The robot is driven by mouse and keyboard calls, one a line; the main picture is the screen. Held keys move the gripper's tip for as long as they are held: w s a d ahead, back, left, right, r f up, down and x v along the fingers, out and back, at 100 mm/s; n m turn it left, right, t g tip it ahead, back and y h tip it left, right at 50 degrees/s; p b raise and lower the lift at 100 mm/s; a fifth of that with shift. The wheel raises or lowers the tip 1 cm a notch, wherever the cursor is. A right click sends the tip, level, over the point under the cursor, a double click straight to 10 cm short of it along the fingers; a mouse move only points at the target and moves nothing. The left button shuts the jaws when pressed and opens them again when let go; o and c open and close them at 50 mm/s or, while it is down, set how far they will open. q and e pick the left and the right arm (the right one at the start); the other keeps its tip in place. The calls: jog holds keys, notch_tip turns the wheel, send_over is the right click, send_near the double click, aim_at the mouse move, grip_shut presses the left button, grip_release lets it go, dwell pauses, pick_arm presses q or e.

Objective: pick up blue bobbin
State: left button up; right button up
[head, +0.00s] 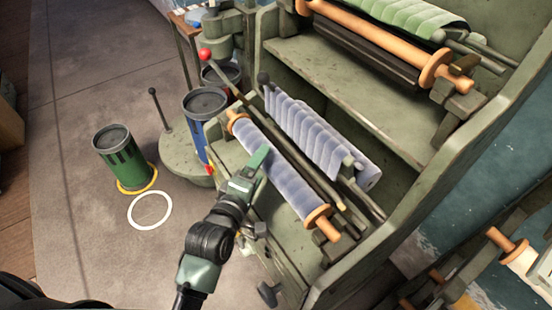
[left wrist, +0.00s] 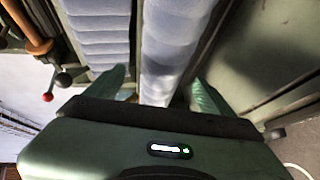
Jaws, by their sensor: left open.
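The blue bobbin is a pale blue-lavender roll (head: 283,178) with orange wooden ends, lying slanted on the green machine's lower shelf in the head view. My left gripper (head: 256,163) is over its middle, on the near side. In the left wrist view the roll (left wrist: 172,45) runs between the two green fingers of my left gripper (left wrist: 160,88), which are apart. The fingers appear to be on either side of the roll; I cannot tell whether they touch it. One finger is mostly hidden in the head view. My right gripper is not in view.
A pale quilted blue cloth (head: 308,135) lies on a roller just behind the bobbin. A green roll (head: 405,18) sits on the upper shelf. A blue canister (head: 193,132) and a green canister (head: 122,160) stand left. A white ring (head: 150,224) marks open floor.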

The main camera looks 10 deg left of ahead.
aim_at(265, 161)
pick_arm(q)
jog(key=p+x, duration=0.1)
jog(key=x, duration=0.2)
jog(key=shift+w+d+f, duration=0.15)
jog(key=shift+w, duration=0.15)
jog(key=shift+x, duration=0.9)
jog(key=shift+f, duration=0.1)
jog(key=shift+s, duration=0.1)
jog(key=c, duration=1.6)
grip_shut()
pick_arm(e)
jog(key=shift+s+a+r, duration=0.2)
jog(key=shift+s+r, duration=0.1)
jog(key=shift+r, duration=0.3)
pick_arm(q)
jog(key=shift+r, duration=0.2)
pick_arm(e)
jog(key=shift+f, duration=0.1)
